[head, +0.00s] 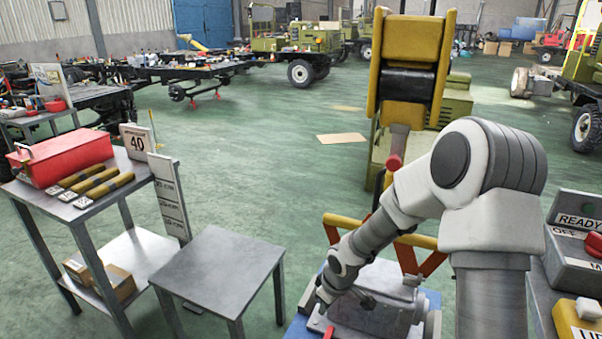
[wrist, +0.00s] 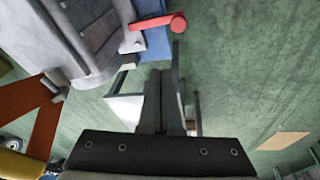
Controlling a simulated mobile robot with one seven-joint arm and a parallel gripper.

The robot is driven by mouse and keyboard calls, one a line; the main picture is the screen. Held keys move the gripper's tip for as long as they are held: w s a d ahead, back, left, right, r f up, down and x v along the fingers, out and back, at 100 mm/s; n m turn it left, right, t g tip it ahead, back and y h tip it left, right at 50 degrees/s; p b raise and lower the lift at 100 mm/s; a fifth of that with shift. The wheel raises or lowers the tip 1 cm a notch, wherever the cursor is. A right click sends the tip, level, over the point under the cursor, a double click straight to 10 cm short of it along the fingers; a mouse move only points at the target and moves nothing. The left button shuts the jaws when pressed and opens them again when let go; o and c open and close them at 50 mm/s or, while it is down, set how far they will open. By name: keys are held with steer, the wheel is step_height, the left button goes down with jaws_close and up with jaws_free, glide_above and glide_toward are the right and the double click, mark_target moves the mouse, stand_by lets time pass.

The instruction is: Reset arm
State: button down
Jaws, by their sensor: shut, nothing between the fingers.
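My arm (head: 375,235) reaches down and to the left in the head view, its wrist end low over a grey metal housing (head: 385,318). My gripper (wrist: 158,75) shows in the wrist view as two dark fingers side by side, shut with nothing between them. In the head view its fingertips are small and hard to make out. In the wrist view the grey housing (wrist: 85,40) is at the upper left, with a red-knobbed lever (wrist: 178,23) beyond the fingertips. I cannot tell how far the fingers are from it.
Red-orange bars (head: 405,257) and a yellow hoist-like machine (head: 413,65) stand close beyond the arm. A control box (head: 577,255) is at the right. A bare grey table (head: 222,262) and a shelf with a red toolbox (head: 62,157) are left. Green floor (head: 270,160) lies open behind.

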steer(key=s+d+r+m+t+h+p, duration=0.15)
steer(key=s+d+r, duration=0.25)
steer(key=r, duration=0.8)
steer(key=s+d+r+m+h+p, duration=0.2)
steer(key=s+d+r+m+p, duration=0.15)
steer(key=r, duration=0.95)
steer(key=s+r+m+t+y+p, duration=0.1)
steer(key=s+r+m+p, duration=0.3)
steer(key=s+r, duration=1)
steer(key=s+y, duration=0.1)
steer(key=s, duration=0.2)
steer(key=shift+d+r+m+p, duration=0.25)
steer(key=shift+d+m+p, duration=0.05)
steer(key=shift+p, duration=0.1)
